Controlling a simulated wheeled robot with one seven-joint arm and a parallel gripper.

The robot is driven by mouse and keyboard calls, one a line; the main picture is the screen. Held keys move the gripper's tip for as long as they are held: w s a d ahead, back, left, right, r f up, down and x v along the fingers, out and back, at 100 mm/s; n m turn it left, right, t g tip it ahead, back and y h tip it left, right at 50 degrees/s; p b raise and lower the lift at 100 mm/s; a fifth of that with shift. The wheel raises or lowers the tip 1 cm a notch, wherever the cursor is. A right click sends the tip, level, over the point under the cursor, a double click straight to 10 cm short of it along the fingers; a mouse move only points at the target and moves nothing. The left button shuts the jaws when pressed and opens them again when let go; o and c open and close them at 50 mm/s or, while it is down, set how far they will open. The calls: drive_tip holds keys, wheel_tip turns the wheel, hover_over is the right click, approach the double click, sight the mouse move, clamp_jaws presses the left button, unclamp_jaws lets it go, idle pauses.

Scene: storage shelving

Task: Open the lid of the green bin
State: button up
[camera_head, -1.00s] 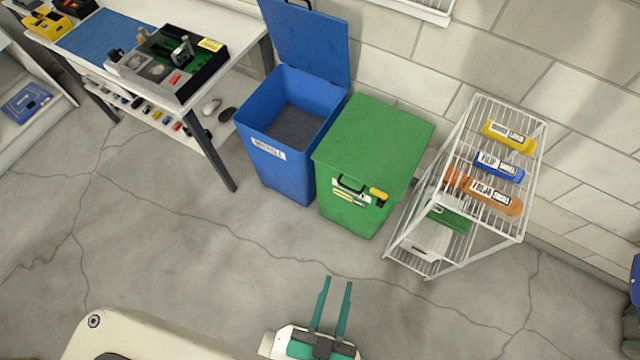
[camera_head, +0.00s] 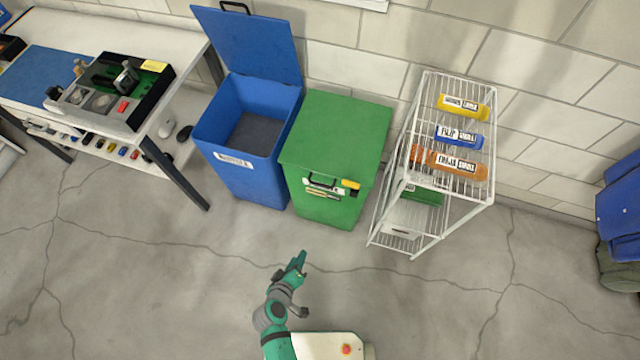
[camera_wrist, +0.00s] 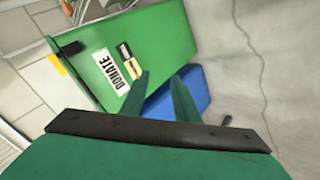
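The green bin (camera_head: 327,207) stands on the floor against the wall, its flat green lid (camera_head: 340,130) shut. A black handle (camera_head: 322,181) and a yellow-orange piece (camera_head: 350,184) are on its front near the lid's edge. The wrist view shows the bin (camera_wrist: 165,35) tilted, with a white "DONATE" label (camera_wrist: 111,72) and a black handle part (camera_wrist: 70,48). My gripper (camera_head: 299,256) is in front of the bin, apart from it and touching nothing. In the wrist view its two fingers (camera_wrist: 160,85) are spread with nothing between them.
A blue bin (camera_head: 250,178) with its lid raised stands close at the left of the green bin. A white wire rack (camera_head: 432,225) with bottles stands close at the right. A workbench (camera_head: 180,80) is at the left. The floor in front is clear.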

drive_tip(key=w+r+n+h, duration=0.15)
drive_tip(key=w+h, duration=0.25)
drive_tip(key=w, duration=0.6)
drive_tip(key=n+t+h, duration=0.1)
drive_tip(key=t+h, duration=0.2)
drive_tip(key=h, duration=0.1)
approach(320, 184)
drive_tip(key=x, duration=1)
drive_tip(key=shift+f, duration=0.3)
drive_tip(key=shift+f, duration=0.1)
clamp_jaws()
